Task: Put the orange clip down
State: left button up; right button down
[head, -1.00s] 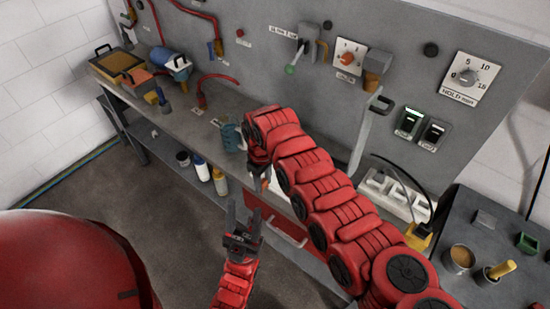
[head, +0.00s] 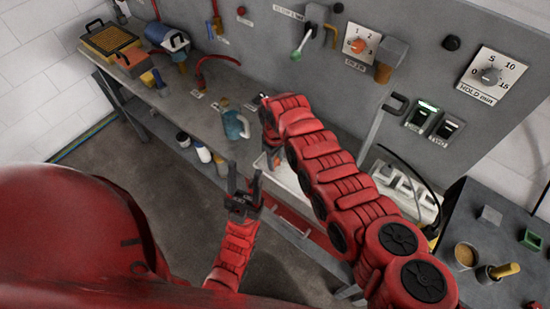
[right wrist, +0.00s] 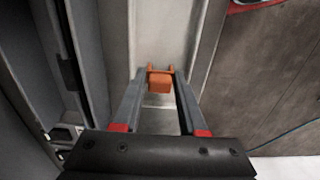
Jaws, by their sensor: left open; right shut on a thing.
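The orange clip (right wrist: 160,82) is between the two fingertips of my right gripper (right wrist: 160,72), which is shut on it, in the right wrist view. A pale, narrow tray-like surface (right wrist: 162,30) lies beyond the clip; I cannot tell whether the clip touches it. In the head view my right arm comes in from the right and largely hides its own gripper, above a white tray (head: 287,178) on the bench. My left gripper (head: 243,178) is open and empty, pointing up in front of the bench edge.
The grey bench (head: 185,105) holds a teal jug (head: 235,123) left of my right arm. A yellow-topped box (head: 110,40) and a blue container (head: 168,38) stand at its far left. A panel with knobs (head: 488,75) rises behind. Bottles (head: 202,153) stand on the lower shelf.

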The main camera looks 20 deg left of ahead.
aim_at(276, 159)
jog(key=shift+d+f, duration=0.1)
jog(key=shift+f, duration=0.05)
jog(key=c, duration=0.7)
grip_release()
jog(key=shift+c, duration=0.2)
jog(key=shift+o, duration=1.3)
jog(key=shift+r, duration=0.35)
notch_tip(276, 159, up, 12)
jog(key=b, duration=0.4)
jog(key=shift+f, duration=0.1)
